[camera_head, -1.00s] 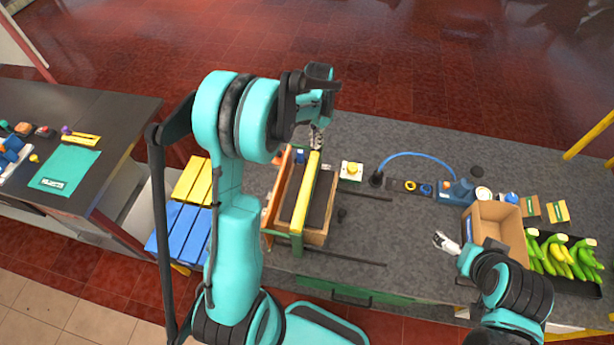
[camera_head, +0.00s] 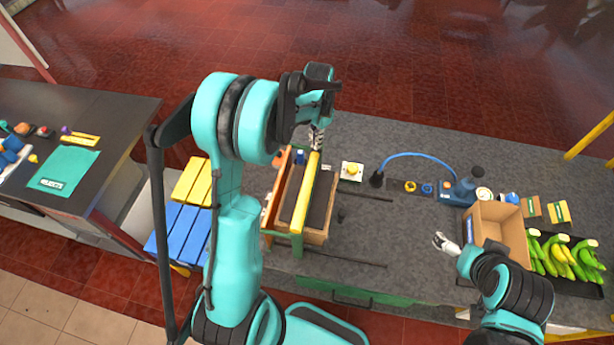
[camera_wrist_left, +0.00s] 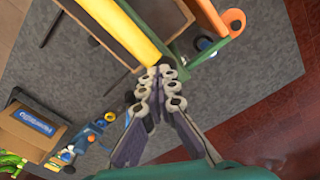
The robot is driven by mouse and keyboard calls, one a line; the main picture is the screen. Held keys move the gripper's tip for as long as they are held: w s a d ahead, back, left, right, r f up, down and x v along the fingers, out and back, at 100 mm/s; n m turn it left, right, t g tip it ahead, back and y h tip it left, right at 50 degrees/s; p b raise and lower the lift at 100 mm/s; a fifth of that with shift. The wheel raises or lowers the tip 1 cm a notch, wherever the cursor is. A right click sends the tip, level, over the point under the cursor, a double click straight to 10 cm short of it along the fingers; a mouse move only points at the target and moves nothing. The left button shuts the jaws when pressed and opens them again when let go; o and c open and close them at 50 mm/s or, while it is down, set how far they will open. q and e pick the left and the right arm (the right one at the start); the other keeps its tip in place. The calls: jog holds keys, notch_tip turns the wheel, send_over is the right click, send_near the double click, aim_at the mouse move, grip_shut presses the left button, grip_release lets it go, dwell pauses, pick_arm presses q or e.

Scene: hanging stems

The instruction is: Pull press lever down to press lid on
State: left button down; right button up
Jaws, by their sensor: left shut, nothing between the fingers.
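The press stands on the grey bench with a yellow bar (camera_head: 305,196) running lengthwise over a wooden crate (camera_head: 318,237). The yellow bar also shows in the left wrist view (camera_wrist_left: 125,30), its end close to the fingertips. An orange side arm (camera_head: 277,188) and green frame parts lie beside it. My left gripper (camera_head: 317,138) is at the far end of the yellow bar; in the left wrist view the left gripper (camera_wrist_left: 160,85) is shut with nothing between its fingers. Whether the fingertips touch the bar I cannot tell. My right gripper (camera_head: 446,243) is empty near the cardboard box, its fingers apart.
A cardboard box (camera_head: 497,227) and a tray of bananas (camera_head: 566,262) are at the right. A yellow button box (camera_head: 351,171) sits right of the press. A blue hose (camera_head: 415,154) curves behind. Two dark rods stick out over the bench. Blue and yellow slats (camera_head: 183,228) lie left.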

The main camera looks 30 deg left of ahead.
pick_arm(q)
jog(key=shift+f+b, duration=0.65)
jog(key=shift+b, duration=0.45)
dwell(3.1)
jog(key=shift+r, duration=0.15)
dwell(0.7)
jog(key=shift+r+p, duration=2.35)
jog(key=shift+r, duration=1.55)
jog(key=shift+f, duration=0.1)
